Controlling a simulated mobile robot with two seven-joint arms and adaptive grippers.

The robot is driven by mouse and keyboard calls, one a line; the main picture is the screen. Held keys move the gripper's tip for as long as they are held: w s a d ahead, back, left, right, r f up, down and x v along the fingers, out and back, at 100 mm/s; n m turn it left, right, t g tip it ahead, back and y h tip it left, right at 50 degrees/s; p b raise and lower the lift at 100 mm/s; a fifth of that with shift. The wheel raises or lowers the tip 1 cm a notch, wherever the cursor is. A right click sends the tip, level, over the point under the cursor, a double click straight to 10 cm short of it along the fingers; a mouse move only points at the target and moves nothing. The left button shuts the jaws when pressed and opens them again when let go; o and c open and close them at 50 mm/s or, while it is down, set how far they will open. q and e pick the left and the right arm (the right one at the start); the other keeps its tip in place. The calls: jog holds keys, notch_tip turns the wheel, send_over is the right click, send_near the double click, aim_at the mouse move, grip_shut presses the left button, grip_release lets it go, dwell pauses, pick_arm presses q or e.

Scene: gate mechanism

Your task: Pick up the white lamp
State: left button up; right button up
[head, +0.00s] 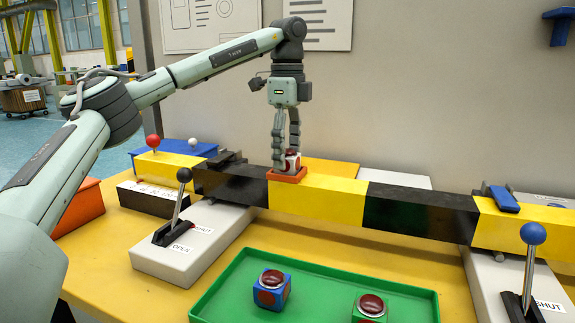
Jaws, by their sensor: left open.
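The white lamp (293,159), a small white block with a dark red cap, stands in a small orange tray (289,176) on the striped yellow-and-black bar (322,194). My left gripper (286,163) points straight down at the lamp with its fingers apart. One finger is to the left of the lamp and partly hides it; the other comes down just behind or above it. I cannot tell whether either finger touches the lamp. My right gripper is out of view.
A green tray (330,268) in front holds a blue lamp (272,289) and a green lamp (370,309). A black-knobbed lever (180,206) stands at the left, a blue-knobbed one (530,262) at the right. The bar spans the table; a grey wall (420,110) rises behind.

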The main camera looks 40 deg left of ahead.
pick_arm(q)
jog(key=shift+f, duration=0.2)
jog(key=c, duration=1.4)
